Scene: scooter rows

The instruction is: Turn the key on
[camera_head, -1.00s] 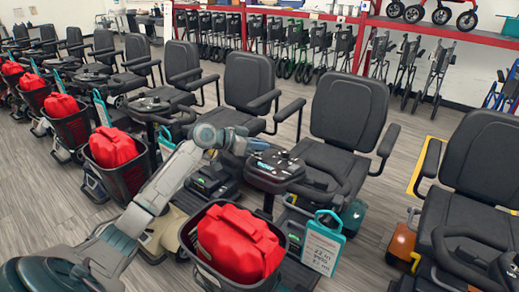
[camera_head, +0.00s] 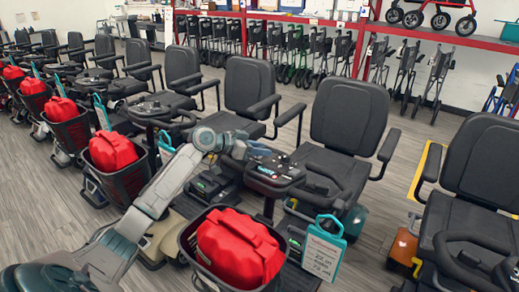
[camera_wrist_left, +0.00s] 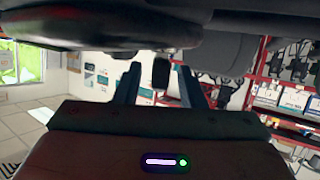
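The scooter's black control console (camera_head: 274,174) sits on its tiller in front of an empty seat. My left gripper (camera_head: 262,152) reaches in from the left and is at the console's far-left edge. In the left wrist view its two dark fingers (camera_wrist_left: 158,88) stand apart, so it is open. A small dark upright shape (camera_wrist_left: 160,72) shows between the fingers, with gaps on both sides; I cannot tell whether it is the key. No key can be made out in the head view. My right gripper is not in view.
A basket (camera_head: 204,272) with a red bag (camera_head: 240,246) is in front of the console. A teal-framed price tag (camera_head: 323,248) hangs at its right. Scooters with dark seats (camera_head: 349,112) stand in a row on both sides. Wheeled walkers line the back wall.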

